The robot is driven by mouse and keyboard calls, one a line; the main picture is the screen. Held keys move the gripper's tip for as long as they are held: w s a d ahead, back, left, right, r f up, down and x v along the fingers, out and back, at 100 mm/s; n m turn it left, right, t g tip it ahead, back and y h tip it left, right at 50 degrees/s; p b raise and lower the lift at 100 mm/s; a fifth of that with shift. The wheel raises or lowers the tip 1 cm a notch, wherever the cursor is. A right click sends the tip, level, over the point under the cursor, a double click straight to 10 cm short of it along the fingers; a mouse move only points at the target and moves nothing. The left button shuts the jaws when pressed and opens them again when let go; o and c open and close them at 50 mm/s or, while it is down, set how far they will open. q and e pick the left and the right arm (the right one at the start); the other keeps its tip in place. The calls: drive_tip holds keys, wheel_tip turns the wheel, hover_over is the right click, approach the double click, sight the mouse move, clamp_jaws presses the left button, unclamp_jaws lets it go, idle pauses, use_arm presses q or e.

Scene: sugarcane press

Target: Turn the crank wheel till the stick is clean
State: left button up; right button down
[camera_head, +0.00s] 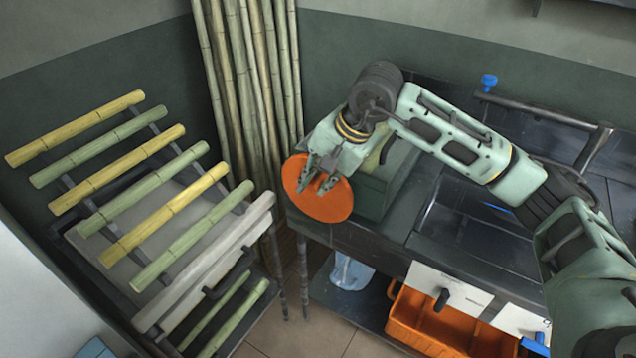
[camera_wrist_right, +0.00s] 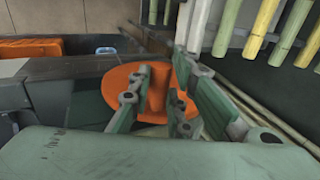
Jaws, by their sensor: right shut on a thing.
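The orange crank wheel (camera_head: 318,207) is a round disc on the near left side of the green press body (camera_head: 383,186), on the dark counter. My right gripper (camera_head: 316,186) reaches it from above and is shut on it. In the right wrist view the orange wheel (camera_wrist_right: 120,92) lies behind the fingers, and an upright orange part of it stands between the fingertips (camera_wrist_right: 160,105). My arm hides much of the press. I cannot make out a stick in the press. My left gripper is out of view.
A rack on the left holds several yellow and green cane sticks (camera_head: 165,203). Tall canes (camera_head: 250,80) lean in the corner behind the wheel. An orange crate (camera_head: 430,322) and a clear container (camera_head: 351,272) are under the counter. A sink (camera_head: 470,225) is to the right.

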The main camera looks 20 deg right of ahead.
drive_tip(key=shift+s+f, duration=0.15)
drive_tip(key=shift+f, duration=0.05)
drive_tip(key=c, duration=1.6)
unclamp_jaws()
drive_tip(key=shift+r, duration=0.1)
drive_tip(key=v, duration=1.2)
drive_tip(key=shift+c, duration=0.4)
